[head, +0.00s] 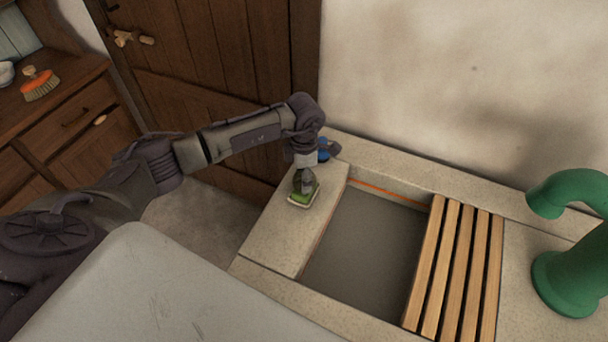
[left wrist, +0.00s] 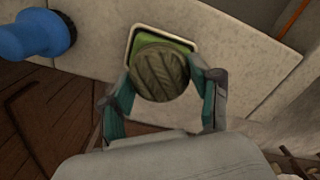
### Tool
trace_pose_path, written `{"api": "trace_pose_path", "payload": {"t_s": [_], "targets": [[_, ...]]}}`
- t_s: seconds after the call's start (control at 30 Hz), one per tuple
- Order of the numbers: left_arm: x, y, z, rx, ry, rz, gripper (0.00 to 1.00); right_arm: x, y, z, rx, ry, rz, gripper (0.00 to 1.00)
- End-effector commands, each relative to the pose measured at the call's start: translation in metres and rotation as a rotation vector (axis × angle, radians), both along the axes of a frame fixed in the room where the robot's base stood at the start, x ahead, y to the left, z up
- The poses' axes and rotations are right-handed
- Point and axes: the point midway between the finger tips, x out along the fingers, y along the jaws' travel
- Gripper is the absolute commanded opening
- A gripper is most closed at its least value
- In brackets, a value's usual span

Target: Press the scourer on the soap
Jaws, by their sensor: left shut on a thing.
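My left gripper (head: 304,183) points down over the left stone ledge of the sink. In the left wrist view, the left gripper (left wrist: 165,92) is shut on a round, ribbed olive-green scourer (left wrist: 160,73). The bright green soap (left wrist: 182,45) lies in a pale-rimmed dish (left wrist: 133,36) under the scourer, which hides much of it. In the head view the soap (head: 301,197) shows just below the fingertips. Scourer and soap overlap in view; I cannot tell whether they touch. My right gripper is not in view.
A blue object (left wrist: 40,34) stands on the ledge beside the dish. The sunken grey basin (head: 365,240) is right of the ledge, with a wooden slatted rack (head: 455,265) over its right side. A green tap (head: 575,250) stands at far right. An orange brush (head: 40,86) lies on the cabinet.

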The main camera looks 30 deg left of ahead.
Motion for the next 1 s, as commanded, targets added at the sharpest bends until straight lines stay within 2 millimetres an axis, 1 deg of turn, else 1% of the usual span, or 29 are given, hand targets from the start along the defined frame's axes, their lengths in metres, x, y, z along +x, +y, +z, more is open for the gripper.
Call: {"api": "trace_pose_path", "payload": {"t_s": [1.0], "targets": [[0.000, 0.000, -0.010, 0.000, 0.000, 0.000, 0.35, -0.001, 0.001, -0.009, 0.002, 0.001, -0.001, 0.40]]}}
